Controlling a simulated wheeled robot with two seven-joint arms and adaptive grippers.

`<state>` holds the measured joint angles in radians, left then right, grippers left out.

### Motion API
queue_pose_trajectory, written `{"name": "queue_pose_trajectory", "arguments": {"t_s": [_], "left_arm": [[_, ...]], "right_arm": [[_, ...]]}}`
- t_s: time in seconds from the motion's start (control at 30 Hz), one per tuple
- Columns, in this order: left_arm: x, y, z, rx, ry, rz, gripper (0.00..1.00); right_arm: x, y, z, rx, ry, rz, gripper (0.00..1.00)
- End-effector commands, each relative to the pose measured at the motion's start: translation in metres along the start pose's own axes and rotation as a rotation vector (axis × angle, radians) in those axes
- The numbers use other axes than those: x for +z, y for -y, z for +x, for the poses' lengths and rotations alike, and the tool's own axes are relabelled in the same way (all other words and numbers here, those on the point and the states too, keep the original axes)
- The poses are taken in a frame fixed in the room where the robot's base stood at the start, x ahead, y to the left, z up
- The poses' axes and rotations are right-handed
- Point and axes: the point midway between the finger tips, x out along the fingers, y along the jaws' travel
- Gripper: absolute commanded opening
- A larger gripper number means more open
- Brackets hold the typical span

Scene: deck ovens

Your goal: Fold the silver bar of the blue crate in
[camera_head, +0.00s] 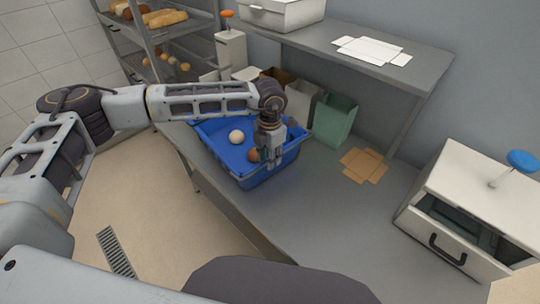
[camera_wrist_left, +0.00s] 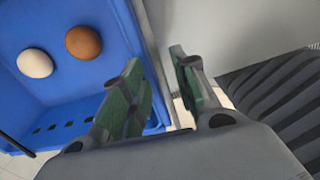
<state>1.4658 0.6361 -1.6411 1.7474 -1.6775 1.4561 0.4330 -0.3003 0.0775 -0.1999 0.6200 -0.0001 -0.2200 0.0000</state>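The blue crate (camera_head: 223,128) stands on the grey table with a white egg-like item (camera_head: 236,137) and a brown one (camera_head: 254,155) inside. The wrist view also shows its blue floor (camera_wrist_left: 60,90) at left. My left gripper (camera_head: 270,164) points down at the crate's right side. In the wrist view my left gripper (camera_wrist_left: 160,75) is open, its green-padded fingers on either side of the crate's rim. A thin grey strip along the rim (camera_wrist_left: 152,45) may be the silver bar; I cannot tell whether the fingers touch it. My right gripper is out of view.
A green bag (camera_head: 335,120) and other bags stand behind the crate. A flat brown carton (camera_head: 364,165) lies to its right. A white drawer box (camera_head: 470,205) stands at far right. A shelf (camera_head: 400,72) overhangs the back. The table's front middle is clear.

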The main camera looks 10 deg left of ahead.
Motion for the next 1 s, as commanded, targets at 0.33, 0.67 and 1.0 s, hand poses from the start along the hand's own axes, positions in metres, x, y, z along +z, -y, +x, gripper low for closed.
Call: {"name": "queue_pose_trajectory", "arguments": {"t_s": [0.33,0.67,1.0], "left_arm": [[0.0002,0.0000,0.0003,0.000,0.000,0.000,0.14],[0.0002,-0.0002,0.0001,0.000,0.000,0.000,0.00],[0.0006,-0.0031,-0.0021,-0.054,0.002,-0.002,0.00]], "right_arm": [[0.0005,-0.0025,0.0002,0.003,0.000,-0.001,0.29],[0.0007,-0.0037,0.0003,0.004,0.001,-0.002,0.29],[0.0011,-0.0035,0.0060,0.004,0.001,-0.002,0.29]]}}
